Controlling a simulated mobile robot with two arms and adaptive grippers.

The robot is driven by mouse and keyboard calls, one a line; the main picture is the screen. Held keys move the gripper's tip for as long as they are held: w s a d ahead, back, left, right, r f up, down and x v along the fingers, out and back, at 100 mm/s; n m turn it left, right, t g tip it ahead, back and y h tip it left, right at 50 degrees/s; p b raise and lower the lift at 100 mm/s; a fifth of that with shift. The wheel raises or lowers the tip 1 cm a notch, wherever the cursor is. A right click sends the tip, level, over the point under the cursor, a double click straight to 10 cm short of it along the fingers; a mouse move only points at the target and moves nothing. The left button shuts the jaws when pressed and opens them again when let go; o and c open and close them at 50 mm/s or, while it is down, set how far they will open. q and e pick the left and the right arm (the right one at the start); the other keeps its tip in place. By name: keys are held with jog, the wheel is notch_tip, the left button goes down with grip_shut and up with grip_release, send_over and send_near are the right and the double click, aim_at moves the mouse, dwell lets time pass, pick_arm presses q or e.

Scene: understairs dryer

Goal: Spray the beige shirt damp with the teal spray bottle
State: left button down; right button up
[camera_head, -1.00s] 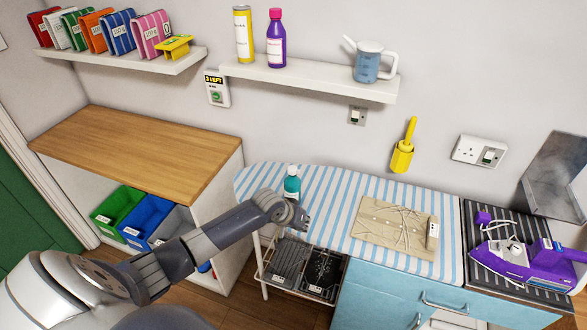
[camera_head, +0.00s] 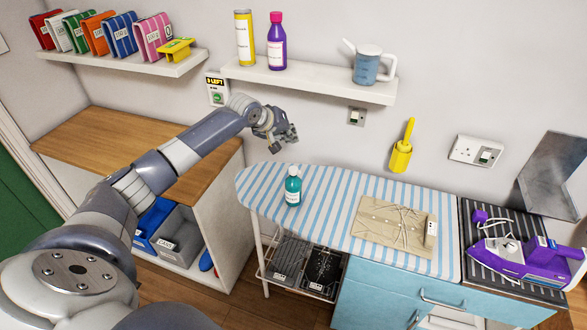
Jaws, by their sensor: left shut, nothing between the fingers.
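The teal spray bottle (camera_head: 292,188) stands upright on the left part of the blue-and-white striped ironing board (camera_head: 330,204). The beige shirt (camera_head: 393,222) lies folded flat on the board to the right of the bottle, with creases on it and a small white tag at its right edge. My left gripper (camera_head: 289,136) is shut and empty. It shows above the bottle in the picture, in front of the wall, and apart from the bottle. My right gripper is not in view.
A purple iron (camera_head: 520,258) rests on a dark ribbed mat right of the board. A shelf (camera_head: 310,80) above holds a yellow can, a purple bottle and a jug (camera_head: 367,66). A yellow brush holder (camera_head: 400,157) hangs on the wall. The board between bottle and shirt is clear.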

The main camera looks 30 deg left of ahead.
pick_arm(q)
jog(key=b, duration=0.7)
send_over(291, 167)
notch_tip(291, 167, down, 6)
jog(key=shift+s+f, duration=0.1)
jog(key=shift+f, duration=0.15)
jog(key=shift+f+b, duration=0.4)
jog(key=shift+f, duration=0.75)
jog(key=shift+f, duration=0.1)
jog(key=shift+f, duration=0.35)
